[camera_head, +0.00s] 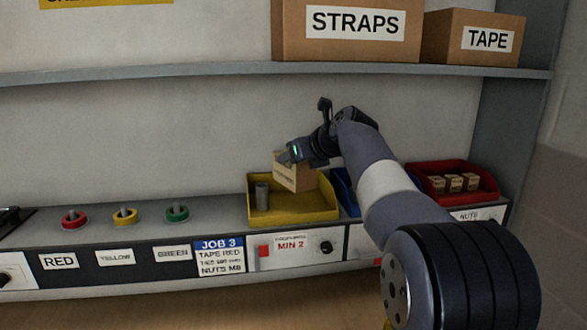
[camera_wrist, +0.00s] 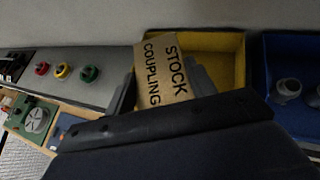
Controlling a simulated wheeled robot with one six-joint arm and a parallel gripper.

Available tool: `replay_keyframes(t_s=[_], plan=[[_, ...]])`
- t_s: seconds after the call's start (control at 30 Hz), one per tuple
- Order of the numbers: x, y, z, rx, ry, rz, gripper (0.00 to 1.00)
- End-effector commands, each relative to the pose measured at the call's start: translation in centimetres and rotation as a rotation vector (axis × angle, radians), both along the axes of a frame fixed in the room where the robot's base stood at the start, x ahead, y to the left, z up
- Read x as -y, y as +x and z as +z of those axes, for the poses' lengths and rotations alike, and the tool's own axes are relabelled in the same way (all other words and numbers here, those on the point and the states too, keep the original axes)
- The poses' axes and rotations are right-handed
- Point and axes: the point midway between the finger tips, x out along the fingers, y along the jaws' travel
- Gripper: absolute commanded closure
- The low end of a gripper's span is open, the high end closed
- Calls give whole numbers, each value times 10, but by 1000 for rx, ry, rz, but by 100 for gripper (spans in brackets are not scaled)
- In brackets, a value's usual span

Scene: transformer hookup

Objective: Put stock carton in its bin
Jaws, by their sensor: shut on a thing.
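The stock carton (camera_head: 293,173) is a small cardboard box held at or just above the yellow bin (camera_head: 295,216). In the wrist view the carton (camera_wrist: 166,70) reads "STOCK COUPLING" and sits between the two fingers of my gripper (camera_wrist: 165,85). My gripper (camera_head: 296,152) is shut on the carton from above, in the head view. The yellow bin also shows in the wrist view (camera_wrist: 239,62), beyond the carton. A grey cylindrical coupling (camera_head: 262,196) stands in the left part of the yellow bin. Whether the carton touches the bin floor cannot be told.
A blue bin (camera_wrist: 300,45) with grey fittings stands right of the yellow one. A red bin (camera_head: 455,170) with small boxes is further right. Red, yellow and green tape rolls (camera_head: 125,216) sit left. A shelf (camera_head: 200,73) with STRAPS and TAPE boxes runs overhead.

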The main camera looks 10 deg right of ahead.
Motion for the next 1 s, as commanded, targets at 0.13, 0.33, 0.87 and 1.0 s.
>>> replay_keyframes(t_s=[0.13,0.33,0.87,1.0], plan=[[0,27,5,2,1,0,89],[-1,47,-9,2,1,0,89],[0,48,-63,1,1,-1,89],[0,50,-68,6,0,-2,89]])
